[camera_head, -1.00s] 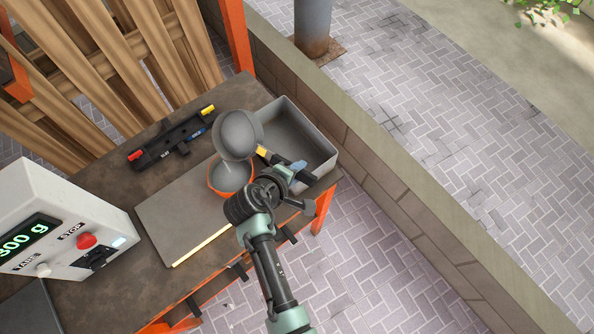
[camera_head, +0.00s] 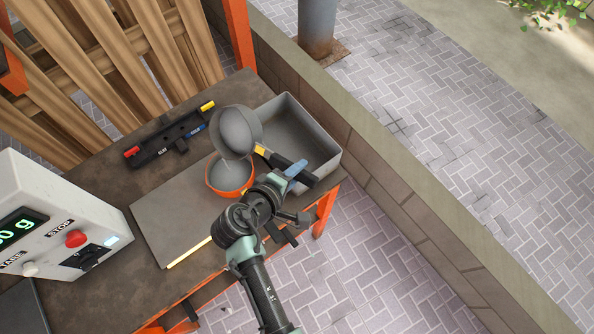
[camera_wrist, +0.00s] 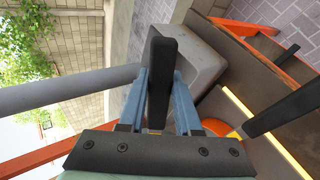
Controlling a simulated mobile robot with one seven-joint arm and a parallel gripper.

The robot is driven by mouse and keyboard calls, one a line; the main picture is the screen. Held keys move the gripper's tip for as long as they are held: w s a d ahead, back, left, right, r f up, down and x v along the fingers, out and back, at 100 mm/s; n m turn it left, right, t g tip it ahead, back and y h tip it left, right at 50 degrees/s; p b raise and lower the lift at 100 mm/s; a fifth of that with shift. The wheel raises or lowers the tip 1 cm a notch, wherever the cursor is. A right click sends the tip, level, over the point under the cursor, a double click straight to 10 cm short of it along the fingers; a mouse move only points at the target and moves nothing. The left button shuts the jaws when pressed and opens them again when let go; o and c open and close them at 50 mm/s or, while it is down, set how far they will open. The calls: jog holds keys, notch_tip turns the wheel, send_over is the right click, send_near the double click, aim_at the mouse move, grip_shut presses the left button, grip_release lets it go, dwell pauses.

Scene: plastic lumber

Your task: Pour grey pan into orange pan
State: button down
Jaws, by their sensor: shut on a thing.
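Grey material shows inside the orange pan, and a thin pale streak seems to run between the two. My gripper (camera_head: 296,170) is shut on the black handle of the grey pan, right of the orange pan. In the wrist view the handle (camera_wrist: 161,75) sits between my blue fingers. Part of the orange pan (camera_wrist: 216,127) shows at the lower right there, beside a black handle.
The orange pan stands on a flat grey plate (camera_head: 170,215) on the workbench. A grey open bin (camera_head: 318,135) is just right of the pans. A black rack (camera_head: 165,142) lies at the back. A white scale box (camera_head: 50,220) with a display stands at left.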

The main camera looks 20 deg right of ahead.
jog(key=shift+s+a+r+t+h+b, duration=0.1)
jog(key=shift+s+a+t+h+b, duration=0.3)
jog(key=shift+b, duration=1.1)
jog(key=shift+s+a+t+h+b, duration=0.1)
jog(key=shift+a+t+h+b, duration=0.35)
jog(key=shift+b, duration=1.1)
jog(key=shift+s+a+r+t+h+b, duration=0.15)
jog(key=shift+t+h+b, duration=0.3)
jog(key=shift+h+b, duration=0.75)
jog(key=shift+s+a+f+t+h+b, duration=0.25)
jog(key=shift+s+a+t+h+b, duration=0.35)
jog(key=shift+b, duration=2.3)
jog(key=shift+s+a+r+t+h+b, duration=0.15)
jog(key=shift+t+h+b, duration=0.3)
jog(key=shift+b, duration=0.95)
